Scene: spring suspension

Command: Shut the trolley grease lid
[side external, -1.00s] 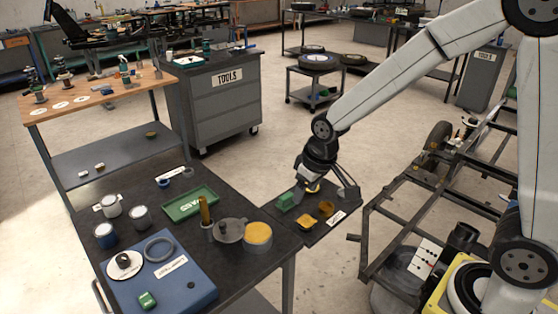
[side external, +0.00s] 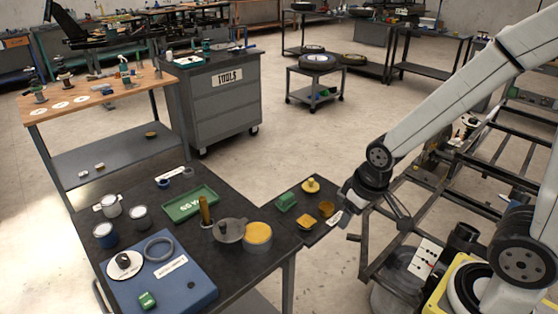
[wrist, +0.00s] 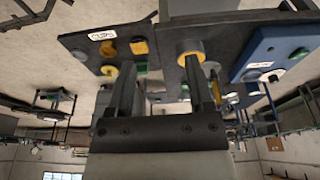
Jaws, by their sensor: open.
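A round tin with a yellow top (side external: 257,236), apparently the grease, stands at the right corner of the dark trolley top (side external: 150,205). A grey round lid-like disc with a raised knob (side external: 230,229) is beside it on the left; I cannot tell whether they are joined. In the wrist view, the yellow round top (wrist: 190,47) shows beyond my right-hand finger. My gripper (wrist: 163,65) is open and empty.
The side shelf (side external: 330,232) holds a green block (side external: 287,201), a yellow knobbed piece (side external: 312,185) and yellow-brown pieces (side external: 306,221). A brown upright handle (side external: 204,210) and green tray (side external: 191,203) stand near the disc. A dark frame (side external: 375,240) lies right.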

